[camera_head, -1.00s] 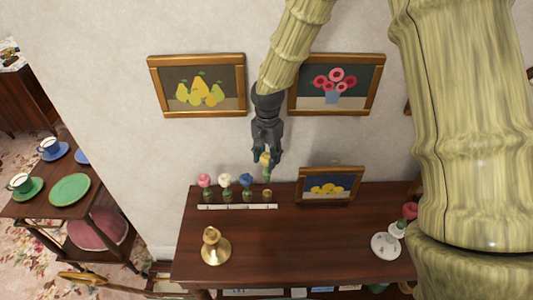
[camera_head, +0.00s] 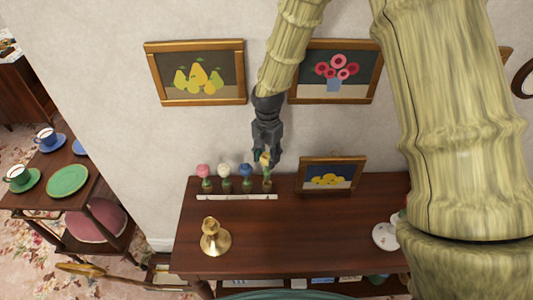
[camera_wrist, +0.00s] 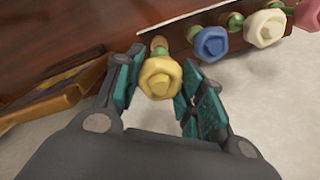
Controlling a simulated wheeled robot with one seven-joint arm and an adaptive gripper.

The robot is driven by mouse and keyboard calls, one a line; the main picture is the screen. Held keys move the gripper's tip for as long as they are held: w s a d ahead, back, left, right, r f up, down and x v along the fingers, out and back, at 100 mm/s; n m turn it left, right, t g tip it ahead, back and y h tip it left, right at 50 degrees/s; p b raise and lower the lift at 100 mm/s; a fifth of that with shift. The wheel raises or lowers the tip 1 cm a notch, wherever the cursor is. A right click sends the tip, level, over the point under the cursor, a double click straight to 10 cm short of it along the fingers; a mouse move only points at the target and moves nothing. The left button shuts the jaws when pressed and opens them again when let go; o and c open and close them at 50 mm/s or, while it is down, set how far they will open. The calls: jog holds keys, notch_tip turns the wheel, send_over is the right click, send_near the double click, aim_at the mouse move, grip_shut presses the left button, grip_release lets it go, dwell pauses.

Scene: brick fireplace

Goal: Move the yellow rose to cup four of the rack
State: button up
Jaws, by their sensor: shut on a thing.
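The yellow rose (camera_wrist: 160,79) is between the fingers of my gripper (camera_wrist: 158,92), which is shut on it. In the head view, my gripper (camera_head: 266,158) holds the yellow rose (camera_head: 265,160) upright at the right end of the rack (camera_head: 236,197). The rose's lower end is at the rightmost cup (camera_head: 267,185); I cannot tell whether it is seated in it. The pink rose (camera_head: 203,171), white rose (camera_head: 224,171) and blue rose (camera_head: 246,171) stand in the other cups. In the wrist view, the blue rose (camera_wrist: 211,43) is right of the yellow one.
A framed lemon picture (camera_head: 331,175) stands on the mantel right of my gripper. A brass candlestick (camera_head: 214,238) stands at the front left of the dark wooden top (camera_head: 300,235). A white dish (camera_head: 385,236) is at the right. Two pictures hang on the wall behind.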

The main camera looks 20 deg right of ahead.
aim_at(267, 172)
jog(key=shift+f, duration=0.6)
jog(key=shift+p, duration=0.4)
dwell(1.6)
jog(key=shift+f+b, duration=0.9)
jog(key=shift+f, duration=1.15)
dwell(0.4)
jog(key=o, duration=0.9)
jog(key=shift+o, duration=0.2)
jog(key=shift+r, duration=0.1)
notch_tip(267, 172, up, 12)
jog(key=shift+f, duration=0.1)
jog(key=shift+w, duration=0.1)
